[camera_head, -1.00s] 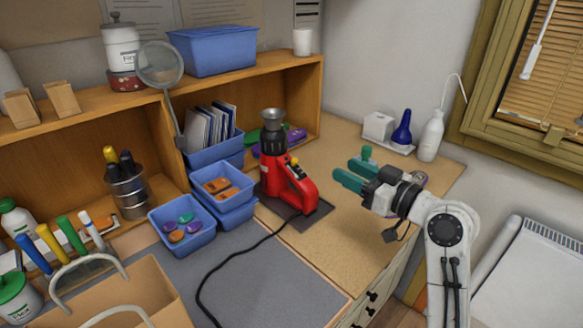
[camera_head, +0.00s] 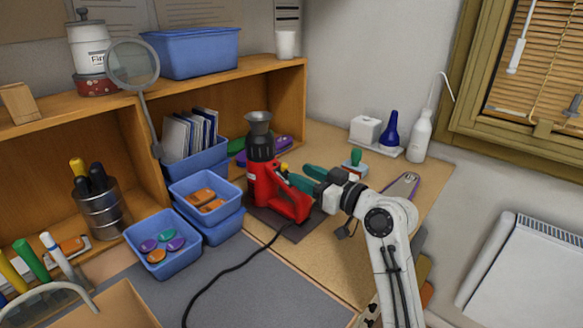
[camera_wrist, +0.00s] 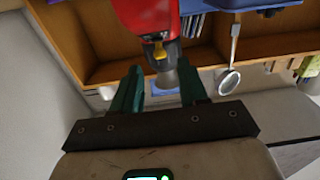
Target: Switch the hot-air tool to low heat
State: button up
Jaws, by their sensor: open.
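The hot-air tool (camera_head: 264,180) is red with a black collar and a grey funnel nozzle pointing up. It stands upright on a dark mat on the bench, its black cord running toward the front. A small yellow switch (camera_head: 284,168) shows on its handle side. My gripper (camera_head: 299,178) has green fingers, open and empty, right beside the handle at switch height; I cannot tell whether they touch it. In the wrist view my gripper (camera_wrist: 157,85) is open, with the red tool (camera_wrist: 148,18) and the yellow switch (camera_wrist: 159,50) just beyond the fingertips.
Blue bins (camera_head: 161,244) with coloured pieces stand left of the tool. A magnifier (camera_head: 133,66) leans by the shelf. A green-handled stamp (camera_head: 355,160) and a purple-edged item (camera_head: 401,187) lie behind my arm.

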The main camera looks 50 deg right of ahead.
aim_at(283, 168)
jog(key=shift+w+a, duration=0.1)
jog(key=shift+w, duration=2.1)
grip_shut()
